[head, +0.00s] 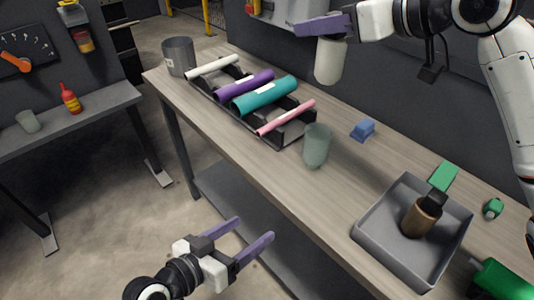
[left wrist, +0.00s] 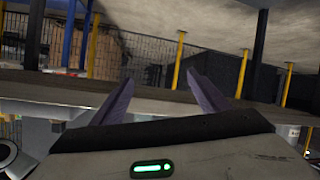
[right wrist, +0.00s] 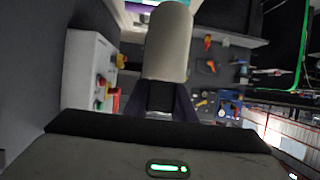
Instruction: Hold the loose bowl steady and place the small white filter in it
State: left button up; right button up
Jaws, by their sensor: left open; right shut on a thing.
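The small white filter (head: 330,62) is a pale rounded cylinder, held upright above the back of the workbench. My right gripper (head: 322,27) is shut on its upper end. The filter also shows between the purple fingers in the right wrist view (right wrist: 167,42). The loose bowl (head: 316,147) appears to be the translucent grey-green cup standing upright near the bench's front edge. Nothing touches it, and I see nothing inside it. My left gripper (head: 255,229) is open and empty, in front of and below the bench edge, left of the bowl. Its spread fingers show in the left wrist view (left wrist: 160,85).
A black rack (head: 277,138) with coloured rolls lies left of the bowl. A blue block (head: 363,129) is to its right. A grey bin (head: 178,57) stands at the far left end.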

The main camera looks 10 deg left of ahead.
pick_arm(q)
jog(key=w+d+r+t+h, duration=0.15)
jog(key=w+r, duration=0.25)
jog(key=r, duration=0.6)
jog(key=m+h, duration=0.4)
jog(key=m, duration=0.1)
send_near(305, 152)
jog(key=shift+w+a+f+g, duration=0.25)
jog(key=shift+a+f+g, duration=0.15)
jog(key=shift+g, duration=0.05)
jog(key=m+h, duration=0.1)
jog(key=w+m, duration=0.1)
jog(key=shift+r+m+g+h, duration=0.3)
jog(key=shift+r+g+h, duration=0.05)
jog(key=shift+r+g, duration=0.05)
jog(key=shift+w+d+r, duration=0.1)
jog(key=shift+w+d, duration=0.2)
jog(key=shift+d, duration=0.1)
jog(key=x, duration=1.1)
jog(key=shift+d, duration=0.15)
jog(key=shift+c, duration=0.2)
